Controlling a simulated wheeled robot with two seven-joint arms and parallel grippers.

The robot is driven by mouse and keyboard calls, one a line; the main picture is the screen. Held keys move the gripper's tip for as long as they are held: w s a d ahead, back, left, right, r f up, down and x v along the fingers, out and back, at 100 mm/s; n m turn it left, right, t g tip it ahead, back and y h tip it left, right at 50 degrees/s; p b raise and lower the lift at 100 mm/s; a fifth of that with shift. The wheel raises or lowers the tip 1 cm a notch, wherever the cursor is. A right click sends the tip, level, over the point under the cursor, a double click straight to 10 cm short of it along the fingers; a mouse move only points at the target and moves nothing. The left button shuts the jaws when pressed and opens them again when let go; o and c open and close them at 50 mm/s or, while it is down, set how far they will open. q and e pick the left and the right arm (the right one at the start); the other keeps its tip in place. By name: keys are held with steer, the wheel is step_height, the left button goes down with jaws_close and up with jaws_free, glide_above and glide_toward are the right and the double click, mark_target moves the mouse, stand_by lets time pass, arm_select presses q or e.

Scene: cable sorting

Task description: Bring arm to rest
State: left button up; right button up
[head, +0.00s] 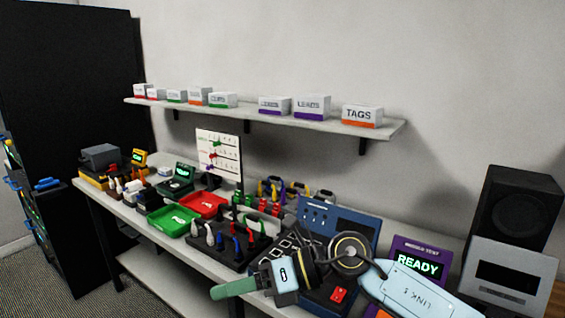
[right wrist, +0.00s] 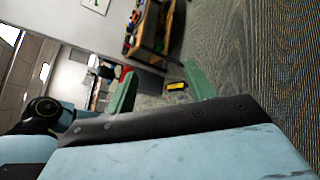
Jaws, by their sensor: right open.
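My right arm comes in from the lower right in the head view, in front of the bench. Its right gripper (head: 233,288) points left, with green fingers, over or before the bench's front edge; I cannot tell its exact height. In the right wrist view the gripper (right wrist: 160,88) shows two green fingers well apart with nothing between them. It is open and empty. My left arm and left gripper do not show in either view.
The bench (head: 128,212) carries a green tray (head: 172,222), a red tray (head: 205,205), a black rack with several coloured plugs, a blue panel (head: 345,228) and a READY display (head: 418,262). A shelf (head: 270,117) with labelled boxes hangs above. Carpeted floor lies before the bench.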

step_height(320, 180, up, 6)
steer(key=m+t+y, duration=0.4)
steer(key=m+y, duration=0.2)
steer(key=w+d+m+t+h, duration=0.3)
steer(key=d+m+t+h, duration=0.35)
steer(key=m+t, duration=0.85)
steer(key=s+d+f+m+g+h, duration=0.2)
steer(key=s+d+f+m+h, duration=0.1)
steer(key=d+f+m+h, duration=1.3)
steer(key=s+d+f+m+g+y, duration=0.1)
steer(key=s+d+f+m+g, duration=0.1)
steer(key=s+f+g, duration=0.35)
steer(key=s+d+f+m+g, duration=0.3)
steer(key=s, duration=0.6)
steer(key=s+d+f+m+g+y, duration=0.15)
steer(key=s+f+g, duration=0.25)
steer(key=s, duration=0.4)
step_height(320, 180, down, 24)
steer(key=s+g, duration=0.1)
steer(key=s, duration=0.1)
steer(key=s+d+f, duration=0.1)
steer(key=s+f, duration=0.7)
steer(key=s+d+f+g, duration=0.1)
steer(key=s+d+f, duration=0.1)
steer(key=s+f, duration=0.6)
steer(key=shift+s+d+h, duration=0.25)
steer(key=shift+s+h, duration=0.05)
steer(key=shift+s, duration=0.05)
